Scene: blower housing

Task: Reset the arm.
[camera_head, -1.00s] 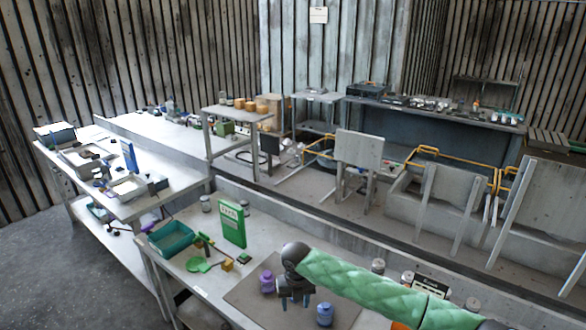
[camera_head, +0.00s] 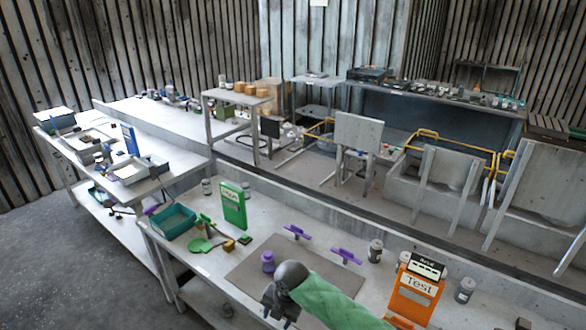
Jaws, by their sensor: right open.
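My right gripper (camera_head: 278,312) is low in the picture, at the near edge of the grey mat (camera_head: 243,276) on the front table. Its dark jaws point down and are open, with nothing seen between them. My green-sleeved right arm (camera_head: 332,302) comes in from the bottom right. A purple blower part (camera_head: 268,262) stands upright on the mat, just behind the gripper and apart from it. Two purple handle-like parts, one farther back (camera_head: 297,231) and one to its right (camera_head: 346,256), lie at the mat's far side. My left gripper is out of view.
An orange "Test" box (camera_head: 412,296) stands right of my arm, with grey jars (camera_head: 375,251) nearby. A green box (camera_head: 232,205), a teal bin (camera_head: 172,222) and small green and yellow items are at the left. The mat's middle is mostly clear.

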